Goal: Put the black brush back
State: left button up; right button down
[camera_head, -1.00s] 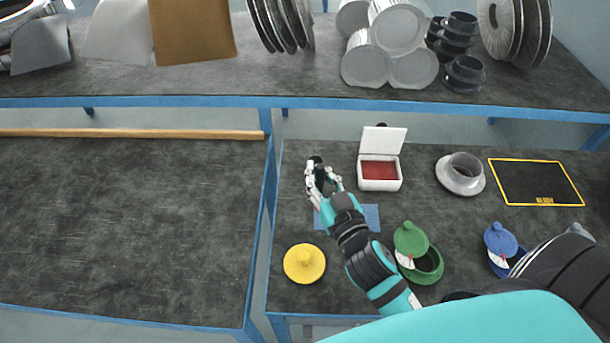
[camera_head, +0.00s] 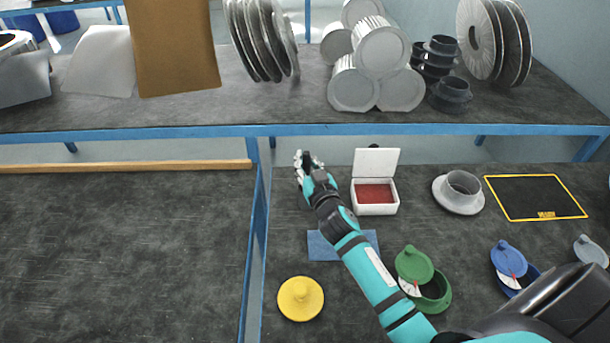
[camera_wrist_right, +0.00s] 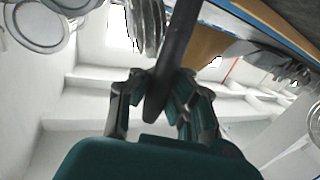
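My right gripper (camera_head: 307,163) is above the far left part of the right-hand bench, left of the open white box. In the right wrist view its fingers (camera_wrist_right: 163,95) are closed around a long dark shaft, which I take to be the black brush (camera_wrist_right: 174,45). In the head view only a small dark bit of it shows between the fingers, and its head cannot be made out. My left gripper is not in view.
A white box (camera_head: 375,213) with a red inside stands open. A blue mat (camera_head: 322,247), yellow lid (camera_head: 300,298), green pot (camera_head: 436,292), blue pot (camera_head: 516,283), grey flanged ring (camera_head: 459,201) and yellow-edged black board (camera_head: 535,198) lie around. The left bench (camera_head: 120,240) is clear.

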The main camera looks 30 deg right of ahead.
notch_tip(320, 180, down, 3)
jog(key=shift+b, duration=0.35)
jog(key=shift+f, duration=0.3)
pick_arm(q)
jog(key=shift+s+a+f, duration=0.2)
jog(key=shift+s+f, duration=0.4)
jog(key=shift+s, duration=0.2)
pick_arm(e)
jog(key=shift+f, duration=0.1)
jog(key=c, duration=2)
grip_release()
jog(key=o, duration=0.5)
